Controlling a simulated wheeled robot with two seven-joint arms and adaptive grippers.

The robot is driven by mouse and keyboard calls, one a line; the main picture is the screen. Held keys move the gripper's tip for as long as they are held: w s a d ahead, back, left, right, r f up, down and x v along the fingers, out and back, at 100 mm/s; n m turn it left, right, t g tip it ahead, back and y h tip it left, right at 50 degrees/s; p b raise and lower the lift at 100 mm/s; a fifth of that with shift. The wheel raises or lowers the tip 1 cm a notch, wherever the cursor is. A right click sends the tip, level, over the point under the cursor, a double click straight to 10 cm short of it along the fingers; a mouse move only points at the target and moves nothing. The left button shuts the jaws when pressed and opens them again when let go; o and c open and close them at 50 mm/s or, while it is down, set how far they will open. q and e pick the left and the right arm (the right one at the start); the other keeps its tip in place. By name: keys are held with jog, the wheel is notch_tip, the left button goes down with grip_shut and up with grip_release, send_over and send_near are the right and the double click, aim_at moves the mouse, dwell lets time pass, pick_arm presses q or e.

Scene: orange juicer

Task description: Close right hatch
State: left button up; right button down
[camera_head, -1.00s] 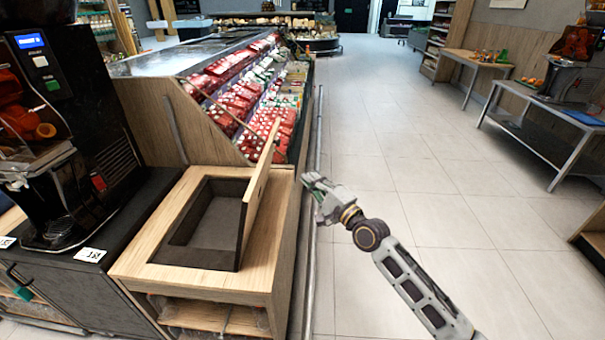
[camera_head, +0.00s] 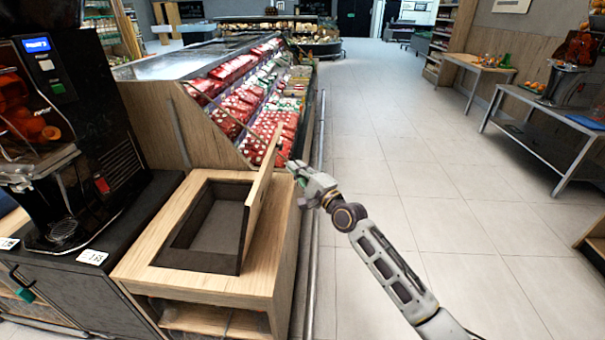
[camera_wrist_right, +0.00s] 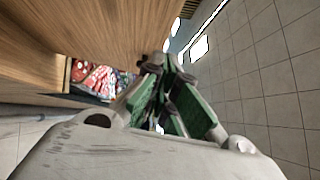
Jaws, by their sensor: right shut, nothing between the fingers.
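The right hatch (camera_head: 262,187) is a light wooden lid that stands open, nearly upright and leaning slightly right, along the right edge of a dark-lined opening (camera_head: 210,228) in the wooden counter (camera_head: 270,250). My right gripper (camera_head: 293,168) is shut and empty, just right of the hatch's far upper part. In the right wrist view the gripper fingers (camera_wrist_right: 160,75) point at a broad wooden surface (camera_wrist_right: 100,28), close to it; I cannot tell if they touch. My left gripper is not in view.
A black juicer (camera_head: 70,130) stands on a dark cabinet to the left. A display case with red packs (camera_head: 240,105) lies behind the counter. A metal rail (camera_head: 316,200) runs along the counter's right side.

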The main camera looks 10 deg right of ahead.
jog(key=shift+w+a+r+p, duration=0.1)
jog(key=shift+w+a+r, duration=0.1)
jog(key=shift+w+a, duration=0.4)
jog(key=shift+w+a+r+p, duration=0.15)
jog(key=shift+a+r, duration=0.05)
jog(key=shift+a, duration=0.65)
jog(key=shift+w+a+r+p, duration=0.1)
jog(key=shift+w+a+r, duration=0.1)
jog(key=shift+w+a, duration=0.4)
jog(key=shift+s+a, duration=0.15)
jog(key=shift+a, duration=0.05)
